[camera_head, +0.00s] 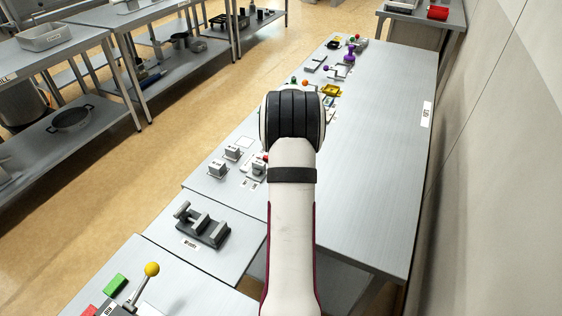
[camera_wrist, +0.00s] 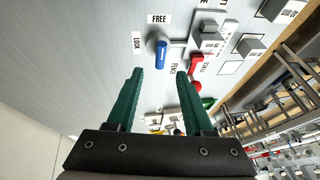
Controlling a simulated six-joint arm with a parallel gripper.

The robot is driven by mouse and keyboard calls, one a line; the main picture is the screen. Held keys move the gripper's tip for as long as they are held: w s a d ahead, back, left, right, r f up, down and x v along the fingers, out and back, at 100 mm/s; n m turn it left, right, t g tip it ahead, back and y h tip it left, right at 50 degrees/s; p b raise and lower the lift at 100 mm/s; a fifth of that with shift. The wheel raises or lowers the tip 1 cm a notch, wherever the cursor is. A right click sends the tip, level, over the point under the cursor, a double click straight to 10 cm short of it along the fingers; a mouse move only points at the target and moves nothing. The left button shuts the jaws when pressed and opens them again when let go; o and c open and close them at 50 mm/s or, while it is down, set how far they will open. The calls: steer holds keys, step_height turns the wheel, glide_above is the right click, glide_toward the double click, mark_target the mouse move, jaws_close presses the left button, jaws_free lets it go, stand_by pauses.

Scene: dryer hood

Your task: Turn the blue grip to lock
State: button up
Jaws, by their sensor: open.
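The blue grip (camera_wrist: 162,52) is on the light grey panel in the wrist view, near the top centre. It has a rounded grey-white hub at its upper end, and its blue part points down the picture towards my gripper. A FREE label (camera_wrist: 158,18) is above it and a LOCK label (camera_wrist: 137,42) is to its left. My gripper (camera_wrist: 160,73) is open, with its two green fingers apart and nothing seen between them. The fingertips appear just short of the grip, one to each side. In the head view my arm hides the grip and the gripper.
A red lever (camera_wrist: 196,68) is close right of the right fingertip, and a green part (camera_wrist: 208,102) is below it. Grey blocks (camera_wrist: 212,40) stand further right. In the head view, a grey clamp fixture (camera_head: 203,226) and a yellow-knobbed lever (camera_head: 152,269) are at lower left.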

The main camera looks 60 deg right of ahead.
steer(key=x, duration=0.7)
steer(key=shift+f, duration=0.15)
steer(key=shift+c, duration=0.2)
jaws_close()
